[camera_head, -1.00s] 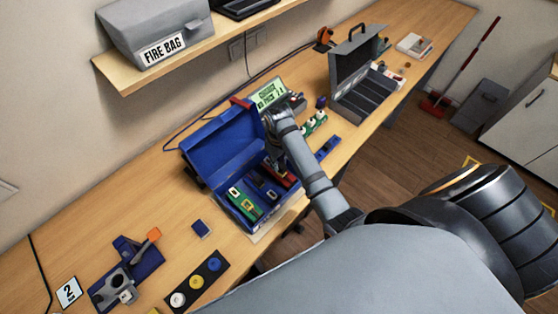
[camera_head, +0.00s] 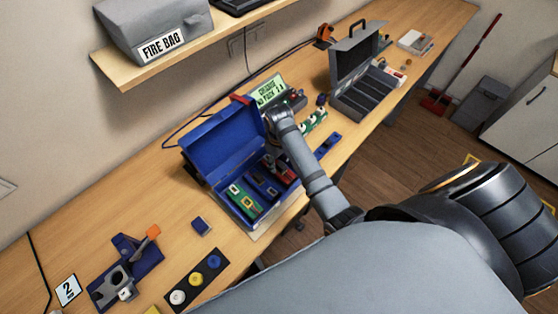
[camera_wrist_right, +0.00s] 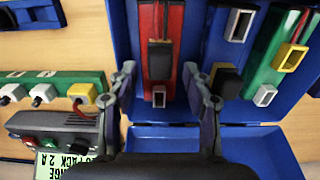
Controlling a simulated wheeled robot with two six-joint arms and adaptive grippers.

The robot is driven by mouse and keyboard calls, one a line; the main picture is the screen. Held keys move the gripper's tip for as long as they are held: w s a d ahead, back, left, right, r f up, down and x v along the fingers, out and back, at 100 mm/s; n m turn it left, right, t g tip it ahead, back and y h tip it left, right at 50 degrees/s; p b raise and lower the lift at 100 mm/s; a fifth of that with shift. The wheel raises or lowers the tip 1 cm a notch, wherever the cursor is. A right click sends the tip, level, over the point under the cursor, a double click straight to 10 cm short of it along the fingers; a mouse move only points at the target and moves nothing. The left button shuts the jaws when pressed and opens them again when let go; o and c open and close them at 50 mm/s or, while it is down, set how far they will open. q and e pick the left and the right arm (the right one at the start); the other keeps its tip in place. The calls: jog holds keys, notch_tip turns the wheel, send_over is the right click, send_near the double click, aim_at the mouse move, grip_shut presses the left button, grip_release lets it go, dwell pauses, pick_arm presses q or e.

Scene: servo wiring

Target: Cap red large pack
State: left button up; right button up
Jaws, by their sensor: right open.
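The red pack (camera_wrist_right: 162,28) lies in the blue case, upper middle of the wrist view, with a dark block and a pale-ended connector (camera_wrist_right: 158,96) at its near end. In the head view the red pack (camera_head: 287,175) shows at the case's right side, partly behind my arm. My right gripper (camera_wrist_right: 159,72) is open, its fingers on either side of the red pack's near end in the picture. I cannot tell if they touch it. In the head view the right gripper (camera_head: 271,142) is at the case's right end, mostly hidden by my wrist. My left gripper is not in view.
The blue case (camera_head: 215,150) also holds a green pack (camera_head: 243,199) and a blue pack. A green strip with white and yellow caps (camera_wrist_right: 55,88) and a grey charger (camera_wrist_right: 50,125) with a display lie beside it. A grey toolbox (camera_head: 357,75) stands further right.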

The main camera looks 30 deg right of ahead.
aim_at(279, 163)
jog(key=shift+r, duration=0.1)
notch_tip(279, 163, up, 7)
jog(key=shift+r, duration=0.15)
dwell(0.8)
